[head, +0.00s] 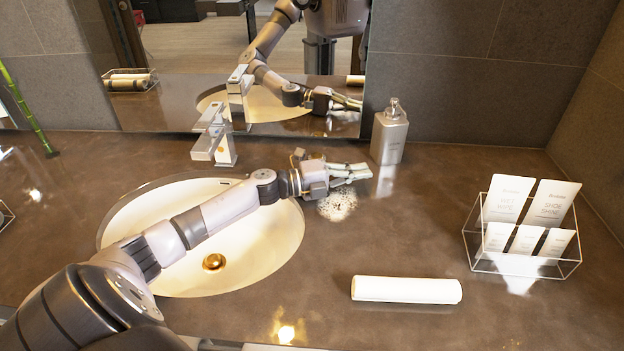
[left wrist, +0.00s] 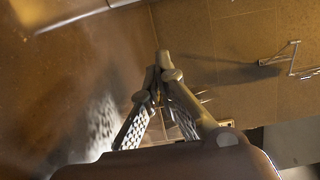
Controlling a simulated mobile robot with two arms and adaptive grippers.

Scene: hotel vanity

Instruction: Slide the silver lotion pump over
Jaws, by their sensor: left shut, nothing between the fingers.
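The silver lotion pump (head: 389,138) stands upright on the counter against the wall, just right of the mirror. My left gripper (head: 362,172) reaches across the sink, low over the counter, with its fingertips in front of and slightly left of the pump's base. Its fingers are shut and empty; in the left wrist view they come together at the tips (left wrist: 164,66). I cannot tell whether they touch the pump. A greyish shape at the top left of that view may be the pump, but it is cut off. My right gripper is not in view.
A faucet (head: 227,150) stands behind the sink (head: 120,222), which my left arm crosses. A white rolled towel (head: 406,290) lies in front. A wire rack (head: 524,263) with packets stands at right. The counter between pump and rack is clear.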

